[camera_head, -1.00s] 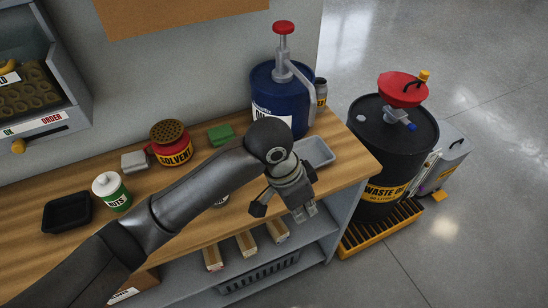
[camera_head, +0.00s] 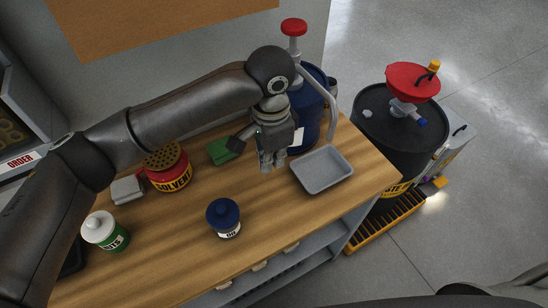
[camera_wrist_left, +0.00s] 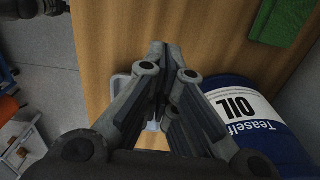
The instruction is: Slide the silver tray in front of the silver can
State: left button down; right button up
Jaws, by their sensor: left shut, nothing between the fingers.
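The silver tray (camera_head: 322,169) is a shallow, empty grey rectangular tray near the right end of the wooden bench. My left gripper (camera_head: 272,166) is shut and empty, pointing down just left of the tray, in front of the blue oil drum (camera_head: 309,112). A small gap shows between fingers and tray. In the left wrist view, part of the tray (camera_wrist_left: 121,83) shows behind the fingers (camera_wrist_left: 165,50). My right gripper is not in view.
A blue-lidded jar (camera_head: 223,217) stands left of the tray, near the front. A green block (camera_head: 221,152), red solvent can (camera_head: 168,170), grey block (camera_head: 127,190) and white-lidded nuts jar (camera_head: 104,231) stand farther left. Bare wood lies between jar and tray.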

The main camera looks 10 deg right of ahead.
pick_arm(q)
jog(key=p, duration=0.1)
send_over(287, 184)
jog(key=s+a, duration=0.1)
jog(key=a, duration=0.3)
jog(key=f, duration=0.7)
jog(key=shift+s+f, duration=0.2)
jog(key=shift+w+f, duration=0.1)
jog(key=shift+f, duration=0.8)
jog(key=shift+w+d+f+p, duration=0.1)
jog(key=shift+w+d+p, duration=0.2)
jog(key=shift+d, duration=0.35)
jog(key=shift+w+d+f+p, duration=0.15)
jog(key=shift+d+p, duration=0.1)
jog(key=shift+d, duration=0.35)
jog(key=shift+w+d, duration=0.15)
jog(key=shift+d, duration=0.55)
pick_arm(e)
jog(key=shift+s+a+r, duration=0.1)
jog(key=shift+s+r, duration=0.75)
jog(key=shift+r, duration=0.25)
